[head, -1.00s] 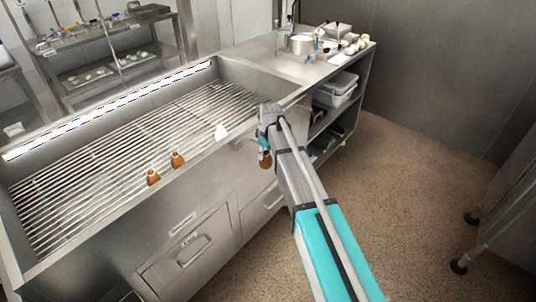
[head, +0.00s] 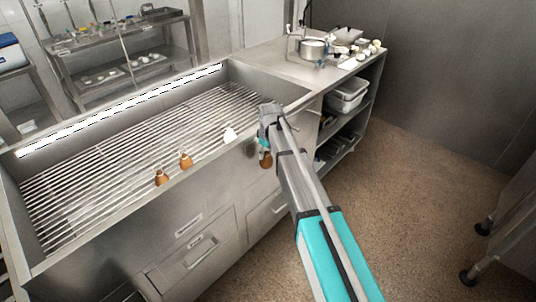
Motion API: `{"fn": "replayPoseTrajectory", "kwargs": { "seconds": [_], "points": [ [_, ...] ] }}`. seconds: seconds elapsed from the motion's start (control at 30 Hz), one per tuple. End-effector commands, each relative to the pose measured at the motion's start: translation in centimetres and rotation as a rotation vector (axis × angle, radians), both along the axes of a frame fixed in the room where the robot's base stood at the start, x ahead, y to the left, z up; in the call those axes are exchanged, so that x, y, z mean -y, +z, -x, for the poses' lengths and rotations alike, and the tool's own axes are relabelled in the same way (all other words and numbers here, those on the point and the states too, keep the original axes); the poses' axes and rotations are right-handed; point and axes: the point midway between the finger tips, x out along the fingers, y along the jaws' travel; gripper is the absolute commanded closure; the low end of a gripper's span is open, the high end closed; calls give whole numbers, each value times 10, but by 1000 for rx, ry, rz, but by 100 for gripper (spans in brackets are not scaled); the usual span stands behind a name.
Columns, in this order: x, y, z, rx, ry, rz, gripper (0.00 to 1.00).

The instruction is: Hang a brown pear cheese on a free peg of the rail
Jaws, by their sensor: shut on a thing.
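My gripper (head: 264,148) is shut on a brown pear cheese (head: 266,160), which hangs below it in front of the sink unit's front wall, near its right end. The arm partly hides the gripper, and the grip itself is small. Two more brown pear cheeses, one (head: 161,178) and another (head: 186,160), are along the front edge of the slatted basin (head: 120,130), left of my gripper. A white pear cheese (head: 229,134) is on the same edge, nearer my gripper. I cannot make out single pegs or tell which are free.
A steel counter (head: 290,62) with a pot (head: 312,48) and small items adjoins the basin at the back right. White tubs (head: 347,92) sit on the shelf below it. A shelf rack (head: 110,50) stands behind the basin.

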Motion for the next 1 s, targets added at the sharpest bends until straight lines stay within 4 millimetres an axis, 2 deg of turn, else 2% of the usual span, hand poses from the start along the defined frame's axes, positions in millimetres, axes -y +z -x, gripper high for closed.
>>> {"fn": "replayPoseTrajectory", "kwargs": {
  "seconds": [0.9, 0.93, 1.0],
  "points": [
    [-3, -4, -3, 0, -1, 0, 99],
    [-3, -4, -3, 0, -1, 0, 43],
    [-3, -4, -3, 0, -1, 0, 30]
  ]
}}
